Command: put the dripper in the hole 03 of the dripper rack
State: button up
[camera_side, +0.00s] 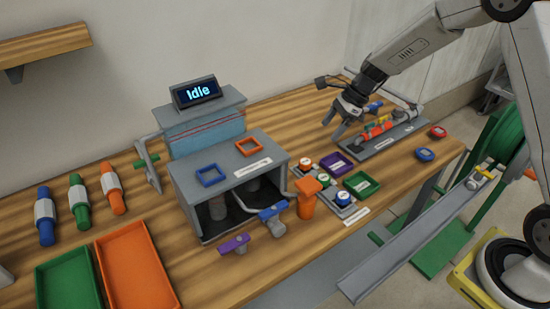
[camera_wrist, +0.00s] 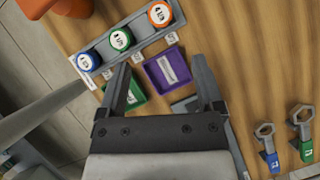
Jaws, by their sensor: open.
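No piece is clearly marked as the dripper. Two loose round discs, one red (camera_side: 438,131) and one blue (camera_side: 425,155), lie on the table at the right in the side view. A grey strip (camera_wrist: 138,30) carries three round caps, blue, green and orange, with small labels beside them; I cannot tell whether it is the dripper rack, and no 03 is readable. My gripper (camera_side: 345,128) is open and empty above the table, near the grey board at the back right. In the wrist view its fingers (camera_wrist: 164,72) are spread over the purple tray.
A purple tray (camera_side: 336,163) and a green tray (camera_side: 361,184) lie beside the strip. The grey board (camera_side: 410,128) holds a line of coloured fittings. Wrenches (camera_wrist: 268,142) lie at right in the wrist view. A grey bench unit (camera_side: 215,185) with an Idle display stands left.

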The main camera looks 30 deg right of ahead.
jog(key=shift+s, duration=0.1)
jog(key=s+a+r+n+h, duration=0.1)
jog(key=s+n+h, duration=0.1)
jog(key=s+n, duration=0.8)
jog(key=s+a+n+h, duration=0.2)
jog(key=s+n+h, duration=0.1)
jog(key=s+n, duration=0.7)
jog(key=shift+s+a+r+n+h, duration=0.3)
jog(key=shift+s+r+n, duration=0.1)
jog(key=shift+n, duration=0.8)
